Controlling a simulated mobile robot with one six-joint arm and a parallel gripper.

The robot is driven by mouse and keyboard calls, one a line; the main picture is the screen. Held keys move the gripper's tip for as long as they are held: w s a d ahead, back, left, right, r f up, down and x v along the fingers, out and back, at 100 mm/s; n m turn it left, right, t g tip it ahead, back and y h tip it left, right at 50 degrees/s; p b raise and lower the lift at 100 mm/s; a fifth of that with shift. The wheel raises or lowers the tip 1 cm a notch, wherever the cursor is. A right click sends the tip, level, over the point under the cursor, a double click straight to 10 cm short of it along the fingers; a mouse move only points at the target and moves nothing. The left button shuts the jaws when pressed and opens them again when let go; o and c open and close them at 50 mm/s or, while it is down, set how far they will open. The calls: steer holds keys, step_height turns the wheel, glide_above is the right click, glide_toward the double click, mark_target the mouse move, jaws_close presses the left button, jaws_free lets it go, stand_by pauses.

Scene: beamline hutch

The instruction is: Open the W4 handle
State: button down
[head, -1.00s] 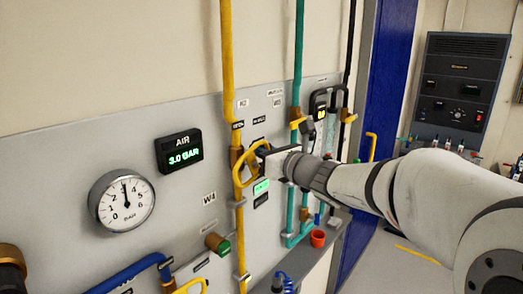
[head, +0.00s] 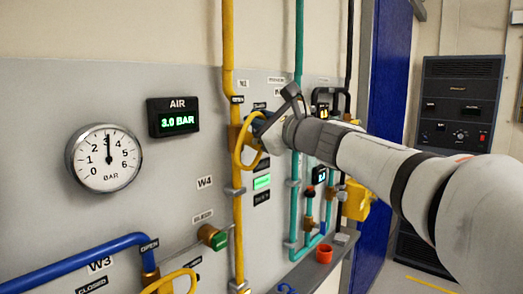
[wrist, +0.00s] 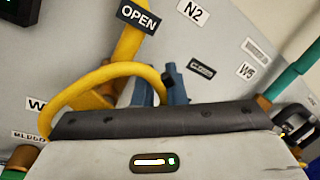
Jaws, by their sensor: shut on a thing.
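The yellow loop handle (head: 236,154) sits on a brass valve in the yellow vertical pipe (head: 228,50), right of the W4 label (head: 204,182). My gripper (head: 262,122) is shut on the upper right part of the loop. The wrist view shows the yellow loop (wrist: 95,76) curving into the blue fingers (wrist: 168,88). An OPEN label (wrist: 137,16) is above the handle there. My wrist housing hides the lower part of the handle in the wrist view. The grip contact itself is partly hidden in the head view.
A round gauge (head: 104,158) and an AIR display (head: 174,117) reading 3.0 BAR are to the left. A green-ended bleed valve (head: 214,238) is below. Teal pipes (head: 296,200) stand close to the right, behind my wrist.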

mark_target(258, 115)
steer(key=n+b, duration=0.2)
steer(key=b, duration=0.1)
steer(key=s+a+n+y+b, duration=0.1)
steer(key=n+b, duration=0.1)
steer(key=shift+s+r, duration=0.1)
steer(key=shift+r, duration=0.2)
steer(key=shift+s+a+r+n+g+y+b, duration=0.15)
steer(key=shift+s+r+n+y+b, duration=0.1)
steer(key=shift+n+b, duration=0.55)
steer(key=shift+s+a+r+n+g+y+b, duration=0.15)
steer(key=shift+s+r+n+b, duration=0.1)
steer(key=shift+n+b, duration=0.5)
steer(key=c, duration=1.5)
jaws_free()
steer(key=shift+c, duration=0.2)
steer(key=shift+f, duration=0.1)
